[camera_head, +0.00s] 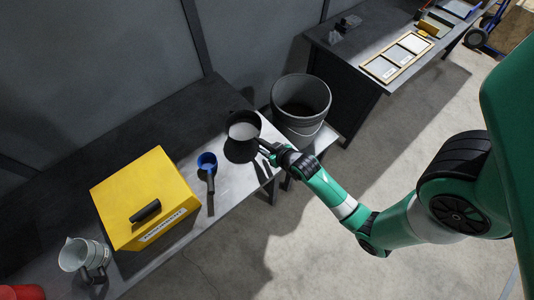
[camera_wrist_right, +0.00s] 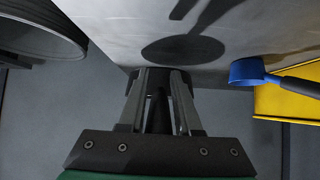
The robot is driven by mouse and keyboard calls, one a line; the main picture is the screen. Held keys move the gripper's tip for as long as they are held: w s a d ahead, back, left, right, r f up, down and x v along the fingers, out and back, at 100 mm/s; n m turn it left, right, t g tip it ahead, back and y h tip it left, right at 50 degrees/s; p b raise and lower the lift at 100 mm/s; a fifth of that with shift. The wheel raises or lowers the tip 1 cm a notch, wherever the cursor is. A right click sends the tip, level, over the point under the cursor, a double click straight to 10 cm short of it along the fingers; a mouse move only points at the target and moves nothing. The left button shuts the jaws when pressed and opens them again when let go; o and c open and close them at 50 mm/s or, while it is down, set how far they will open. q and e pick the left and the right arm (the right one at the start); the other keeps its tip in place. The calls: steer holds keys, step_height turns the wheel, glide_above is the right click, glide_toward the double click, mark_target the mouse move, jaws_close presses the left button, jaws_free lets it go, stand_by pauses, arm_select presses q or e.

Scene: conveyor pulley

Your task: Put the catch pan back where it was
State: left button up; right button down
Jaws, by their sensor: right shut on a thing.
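The catch pan looks to be the round dark pan (camera_head: 243,130) with a pale inside, in the head view near the right end of the workbench. My right gripper (camera_head: 272,152) is shut on its handle. A dark round shadow lies on the bench below it, so the pan seems held a little above the top. In the right wrist view my right gripper (camera_wrist_right: 158,90) points toward the bench edge, with a dark part between its fingers and the pan mostly hidden. My left gripper is not in view.
A blue scoop (camera_head: 207,162) lies left of the pan. A yellow box (camera_head: 150,190) and a metal pitcher (camera_head: 82,254) stand further left on the workbench (camera_head: 236,186). A grey bucket (camera_head: 300,100) stands to the right, close to the pan. Another table (camera_head: 345,72) is behind.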

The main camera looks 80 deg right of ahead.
steer(key=f, duration=0.1)
steer(key=f+b, duration=0.1)
steer(key=f, duration=0.1)
steer(key=shift+s+d+f+b, duration=0.15)
steer(key=shift+s+f+b, duration=0.1)
steer(key=shift+f+b, duration=0.05)
steer(key=c, duration=0.6)
jaws_free()
steer(key=shift+r, duration=0.2)
steer(key=p+v, duration=0.4)
steer(key=v, duration=0.7)
steer(key=shift+s+a+r, duration=0.15)
steer(key=shift+s+a, duration=0.1)
steer(key=shift+s, duration=0.05)
